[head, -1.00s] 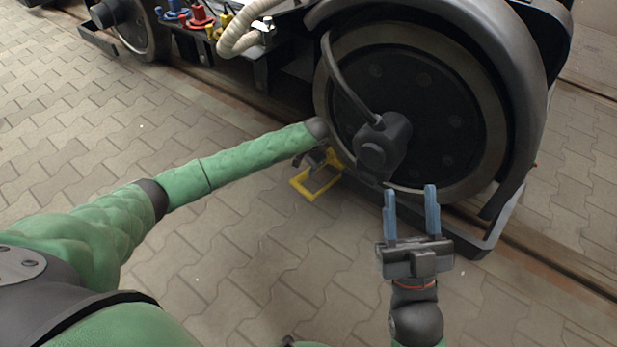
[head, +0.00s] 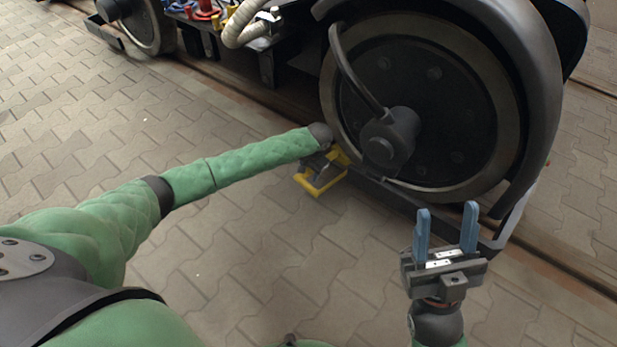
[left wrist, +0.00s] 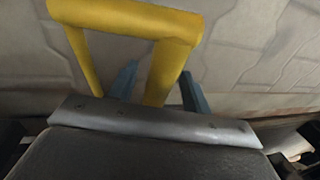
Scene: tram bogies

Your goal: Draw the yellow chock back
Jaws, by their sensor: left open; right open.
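The yellow chock (head: 318,193) is low on the ground at the near side of the big dark wheel (head: 430,110), its frame-shaped handle toward me. In the left wrist view, the yellow handle (left wrist: 125,17) shows a crossbar with two side bars. My left gripper (left wrist: 158,74) is open, with its blue fingers on either side of the right side bar; I cannot tell whether they touch it. In the head view my left wrist hides most of that gripper and part of the chock. My right gripper (head: 447,232) is open and empty, pointing up, right of the chock.
The tram bogie with its dark fender (head: 540,100) and a hose (head: 243,22) fills the back. A rail (head: 560,250) runs beneath the wheel. The paved floor (head: 240,250) on the near side of the chock is clear.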

